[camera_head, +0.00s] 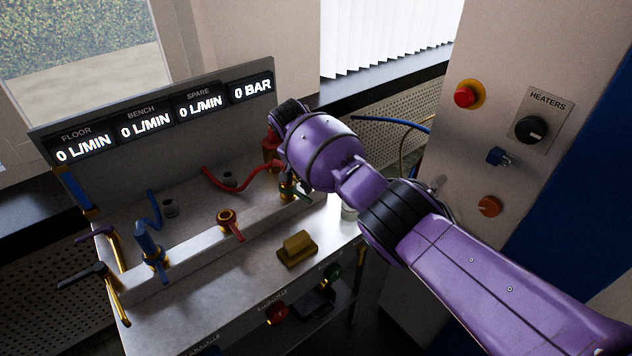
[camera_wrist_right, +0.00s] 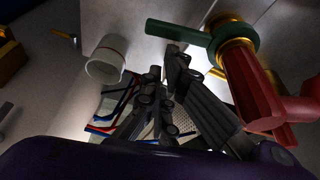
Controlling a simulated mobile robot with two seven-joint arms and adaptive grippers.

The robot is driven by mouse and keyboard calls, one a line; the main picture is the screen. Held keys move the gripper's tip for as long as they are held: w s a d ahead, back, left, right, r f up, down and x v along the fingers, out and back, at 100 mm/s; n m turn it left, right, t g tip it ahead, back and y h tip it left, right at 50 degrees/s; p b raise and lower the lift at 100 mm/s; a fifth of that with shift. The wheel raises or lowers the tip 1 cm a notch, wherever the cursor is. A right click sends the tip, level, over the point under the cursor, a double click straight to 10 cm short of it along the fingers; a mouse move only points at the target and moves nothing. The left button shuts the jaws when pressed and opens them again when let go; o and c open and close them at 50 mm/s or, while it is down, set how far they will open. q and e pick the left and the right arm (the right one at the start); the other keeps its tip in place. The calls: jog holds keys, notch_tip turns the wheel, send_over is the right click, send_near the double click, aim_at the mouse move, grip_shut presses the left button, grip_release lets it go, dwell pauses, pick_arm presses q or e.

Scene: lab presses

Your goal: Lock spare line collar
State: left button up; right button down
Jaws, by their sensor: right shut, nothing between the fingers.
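A green collar with a lever (camera_wrist_right: 180,32) rings a brass neck on a red pipe fitting (camera_wrist_right: 250,85) in the right wrist view. My right gripper (camera_wrist_right: 166,72) is shut and empty, its dark fingertips close to the green lever; I cannot tell whether they touch. In the head view a small dark green lever (camera_head: 304,196) shows below my purple right wrist, under the SPARE readout (camera_head: 200,106); the right fingers are mostly hidden there. A red-orange valve (camera_head: 228,220) and a blue fitting on brass (camera_head: 153,250) stand further left. My left gripper is out of view.
A brass block (camera_head: 297,249) lies on the metal bench. A white cup-like cylinder (camera_wrist_right: 106,62) is beside my fingers in the wrist view. Levers (camera_head: 90,275) stick out at the bench's left end. A cabinet with a HEATERS knob (camera_head: 530,129) stands at the right.

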aim_at(305, 196)
jog(key=shift+r, duration=0.1)
jog(key=v, duration=1.2)
